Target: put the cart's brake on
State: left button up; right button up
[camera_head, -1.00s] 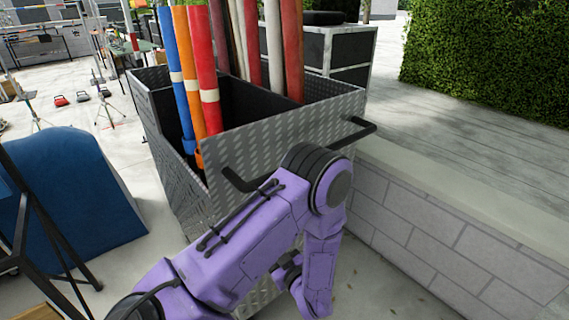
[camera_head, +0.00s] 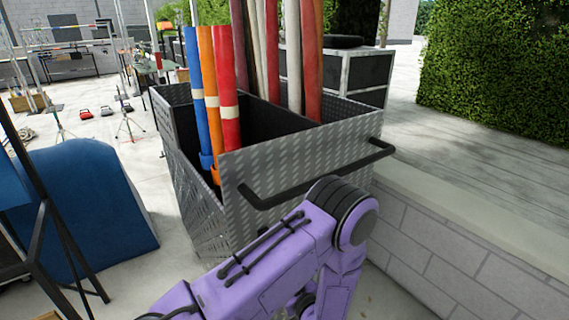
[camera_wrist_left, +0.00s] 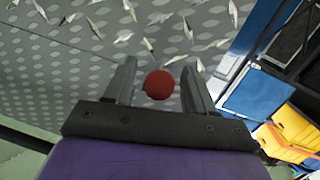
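The cart (camera_head: 315,160) is a grey diamond-plate metal box with a black push handle (camera_head: 315,180) on its near side. My left arm reaches down in front of this side. In the left wrist view my left gripper (camera_wrist_left: 160,72) is open, its fingers pointing toward the patterned plate (camera_wrist_left: 70,70). A round red knob (camera_wrist_left: 159,84) shows between the fingers, with a visible gap on each side. How deep the knob sits between them is hard to tell, and any lever behind it is hidden. My right gripper is in neither view.
Several coloured poles (camera_head: 228,90) stand in the cart. A low block wall (camera_head: 450,245) runs close along the cart's right. A blue rounded block (camera_head: 85,205) and a dark stand frame are at left. Bare floor (camera_head: 125,285) shows between block and cart.

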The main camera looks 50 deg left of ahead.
pick_arm(q)
jog(key=b+v, duration=0.1)
jog(key=v, duration=0.9)
jog(key=shift+d, duration=0.25)
jog(key=w+d+f+m+t+h, duration=0.2)
jog(key=w+f+m+t+h, duration=0.1)
jog(key=f+m+t+h, duration=0.3)
jog(key=s+f+m+g+h, duration=0.2)
jog(key=s+f, duration=0.3)
jog(key=s, duration=0.4)
jog(key=s+f+m+g+h, duration=0.3)
jog(key=s+f+h, duration=0.2)
jog(key=s, duration=0.3)
jog(key=shift+s+f+g, duration=0.3)
jog(key=shift+s+f, duration=0.1)
jog(key=shift+f, duration=0.45)
jog(key=shift+a, duration=0.15)
